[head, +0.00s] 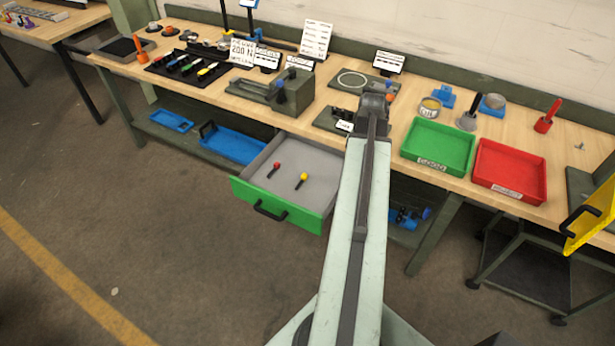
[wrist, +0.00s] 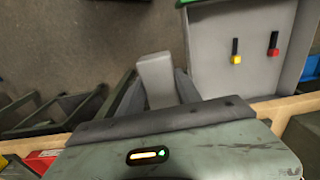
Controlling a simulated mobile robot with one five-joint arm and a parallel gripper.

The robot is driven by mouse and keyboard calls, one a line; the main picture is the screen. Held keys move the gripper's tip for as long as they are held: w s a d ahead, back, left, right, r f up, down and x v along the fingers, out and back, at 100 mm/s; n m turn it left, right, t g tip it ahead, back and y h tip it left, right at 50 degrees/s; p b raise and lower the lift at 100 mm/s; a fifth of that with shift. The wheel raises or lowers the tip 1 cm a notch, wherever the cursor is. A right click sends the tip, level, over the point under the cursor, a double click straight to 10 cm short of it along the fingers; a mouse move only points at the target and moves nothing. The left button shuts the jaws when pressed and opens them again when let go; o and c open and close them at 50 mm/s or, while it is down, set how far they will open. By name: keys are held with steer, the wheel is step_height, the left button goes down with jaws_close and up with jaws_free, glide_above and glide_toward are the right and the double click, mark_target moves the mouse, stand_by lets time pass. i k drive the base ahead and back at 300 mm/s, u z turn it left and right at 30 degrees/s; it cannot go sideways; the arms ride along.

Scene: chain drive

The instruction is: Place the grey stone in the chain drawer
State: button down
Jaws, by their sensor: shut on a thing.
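The open drawer (head: 310,190) has a green front and a grey inside and sticks out under the workbench. It holds a red-headed piece (head: 274,169) and a yellow-headed piece (head: 301,181). In the wrist view the drawer (wrist: 236,85) is at upper right. The grey stone (wrist: 155,75), a pale block, sits between the fingers of my gripper (wrist: 153,88), which is shut on it. The stone appears beside the drawer's side wall, not over its floor. In the head view my arm hides the stone and most of my gripper (head: 376,95).
The wooden bench holds a green tray (head: 438,146), a red tray (head: 510,170), a vice-like fixture (head: 283,92) and several small tools. Blue bins (head: 233,146) stand on the lower shelf. A yellow panel (head: 592,215) juts out at right. The floor before the drawer is clear.

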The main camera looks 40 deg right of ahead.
mark_target(316, 177)
steer(key=i, duration=1)
steer(key=z, duration=0.05)
